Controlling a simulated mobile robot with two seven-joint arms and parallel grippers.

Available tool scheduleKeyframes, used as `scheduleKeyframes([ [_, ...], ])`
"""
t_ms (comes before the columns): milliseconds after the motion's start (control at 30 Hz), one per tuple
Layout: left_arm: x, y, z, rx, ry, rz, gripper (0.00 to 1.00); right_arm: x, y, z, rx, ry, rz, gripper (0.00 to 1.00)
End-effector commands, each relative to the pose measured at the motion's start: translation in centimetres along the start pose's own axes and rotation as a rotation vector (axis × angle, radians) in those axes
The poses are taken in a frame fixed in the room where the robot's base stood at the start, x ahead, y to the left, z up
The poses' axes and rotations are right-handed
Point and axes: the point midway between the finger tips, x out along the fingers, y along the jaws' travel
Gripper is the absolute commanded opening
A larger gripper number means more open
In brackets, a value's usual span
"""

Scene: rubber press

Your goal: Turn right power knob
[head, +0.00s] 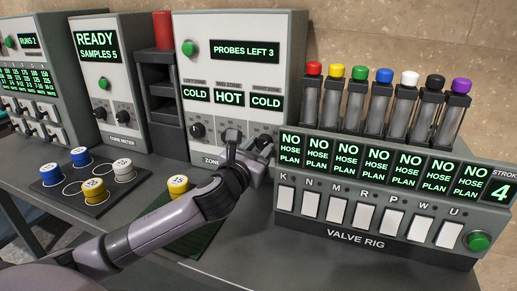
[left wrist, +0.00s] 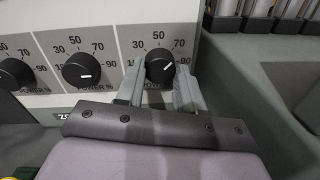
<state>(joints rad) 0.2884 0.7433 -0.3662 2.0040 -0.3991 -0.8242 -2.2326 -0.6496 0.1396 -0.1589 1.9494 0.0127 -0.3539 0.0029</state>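The right power knob (left wrist: 160,66) is a round black dial with a white mark, low on the right of the zone panel. Its mark points up and right, toward the 70–90 side of its scale. My left gripper (left wrist: 160,80) has one finger on each side of this knob, close against it. The zone panel (head: 185,100) reads COLD, HOT, COLD from left to right, with "PROBES LEFT 3" above. My right gripper is not in view.
The middle knob (left wrist: 82,71) and left knob (left wrist: 15,74) are beside it. The valve rig (head: 335,236) stands close on the right. A cure meter (head: 97,55) and a mat with sample pucks (head: 95,190) are on the left.

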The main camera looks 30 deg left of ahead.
Motion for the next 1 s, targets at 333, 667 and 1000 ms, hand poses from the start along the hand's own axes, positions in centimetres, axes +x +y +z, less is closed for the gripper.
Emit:
scheduleKeyframes([
  [333,0.0,0.0,0.0,-0.016,-0.001,-0.001,0.07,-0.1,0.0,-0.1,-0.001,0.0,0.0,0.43],
  [667,0.0,0.0,0.0,-0.177,-0.008,0.0,0.07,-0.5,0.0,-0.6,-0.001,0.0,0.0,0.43],
  [1000,0.0,0.0,0.0,-0.491,-0.025,0.004,0.07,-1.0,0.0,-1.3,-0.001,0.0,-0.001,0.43],
])
